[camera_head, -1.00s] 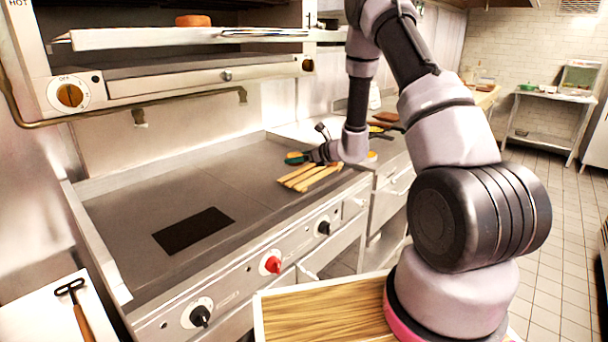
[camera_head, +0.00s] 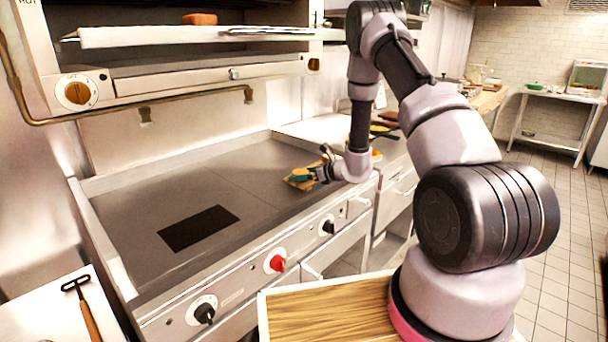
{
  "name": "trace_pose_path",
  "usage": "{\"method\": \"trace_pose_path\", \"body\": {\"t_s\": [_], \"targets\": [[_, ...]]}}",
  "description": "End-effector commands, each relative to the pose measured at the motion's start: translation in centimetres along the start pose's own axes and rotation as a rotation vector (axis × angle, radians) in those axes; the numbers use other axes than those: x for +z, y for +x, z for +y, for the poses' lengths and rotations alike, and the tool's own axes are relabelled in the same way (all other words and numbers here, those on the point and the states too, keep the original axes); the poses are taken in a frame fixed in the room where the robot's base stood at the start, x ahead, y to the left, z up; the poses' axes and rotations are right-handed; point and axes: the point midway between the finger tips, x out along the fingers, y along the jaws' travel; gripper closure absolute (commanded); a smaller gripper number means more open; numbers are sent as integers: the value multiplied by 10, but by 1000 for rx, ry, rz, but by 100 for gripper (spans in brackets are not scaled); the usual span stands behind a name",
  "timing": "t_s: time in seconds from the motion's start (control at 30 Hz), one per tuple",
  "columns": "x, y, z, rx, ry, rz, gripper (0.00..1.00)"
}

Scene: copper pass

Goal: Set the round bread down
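My gripper (camera_head: 309,175) is low over a slatted wooden board (camera_head: 295,185) near the right front of the griddle. My gripper and wrist cover much of the board. A brown, bread-like round (camera_head: 199,19) sits on the raised oven shelf at top left.
The griddle (camera_head: 150,200) is mostly bare, with a dark rectangle (camera_head: 199,228) at its left. Knobs line its front, one of them red (camera_head: 277,263). A scraper (camera_head: 84,308) lies at lower left. Pans (camera_head: 384,127) stand on the counter behind my wrist.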

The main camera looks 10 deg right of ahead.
Motion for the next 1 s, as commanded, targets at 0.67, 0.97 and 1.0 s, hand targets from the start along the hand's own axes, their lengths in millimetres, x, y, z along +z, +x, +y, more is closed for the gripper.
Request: {"method": "trace_pose_path", "body": {"t_s": [0.67,0.97,1.0], "targets": [[4,-74,-1,-3,2,0,0],[3,-117,0,-1,0,0,0],[5,-119,0,2,-4,-1,0]]}}
